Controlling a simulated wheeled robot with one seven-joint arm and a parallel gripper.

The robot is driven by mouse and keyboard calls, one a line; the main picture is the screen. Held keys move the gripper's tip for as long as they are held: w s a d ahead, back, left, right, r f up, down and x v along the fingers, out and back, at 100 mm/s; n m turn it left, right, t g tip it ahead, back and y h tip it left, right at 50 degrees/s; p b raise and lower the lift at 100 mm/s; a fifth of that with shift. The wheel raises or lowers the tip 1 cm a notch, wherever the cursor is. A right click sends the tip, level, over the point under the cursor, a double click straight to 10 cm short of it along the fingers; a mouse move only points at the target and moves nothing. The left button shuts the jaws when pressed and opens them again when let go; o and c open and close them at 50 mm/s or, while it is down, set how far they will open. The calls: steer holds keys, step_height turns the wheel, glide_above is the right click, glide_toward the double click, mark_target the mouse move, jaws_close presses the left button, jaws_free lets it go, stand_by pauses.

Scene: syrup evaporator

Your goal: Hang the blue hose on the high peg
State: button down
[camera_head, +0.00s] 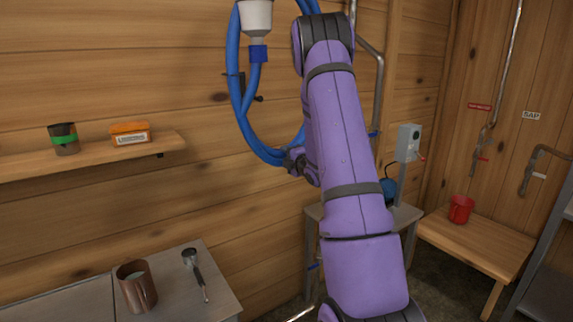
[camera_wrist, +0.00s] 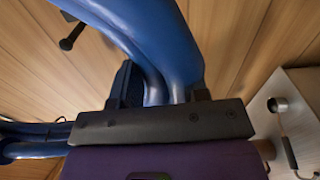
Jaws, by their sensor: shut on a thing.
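The blue hose (camera_head: 236,95) is a large loop at the top centre of the head view, against the wooden wall; its top is out of frame. My gripper (camera_head: 292,161) is shut on the lower part of the loop. In the wrist view two strands of the hose (camera_wrist: 160,45) pass between my fingers (camera_wrist: 160,95). I cannot tell whether another peg supports the loop's top.
A white fitting (camera_head: 257,17) with a blue end hangs at the top. A shelf (camera_head: 90,155) holds a tin (camera_head: 64,139) and an orange box (camera_head: 130,133). Below are a mug (camera_head: 136,286) and ladle (camera_head: 195,270). A red mug (camera_head: 461,209) stands on a bench at right.

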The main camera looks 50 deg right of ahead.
step_height(320, 180, up, 26)
steer(key=shift+s, duration=0.3)
stand_by(1.2)
step_height(320, 180, up, 18)
steer(key=shift+s, duration=0.25)
stand_by(1.1)
steer(key=shift+w+a, duration=0.1)
steer(key=shift+x, duration=2.85)
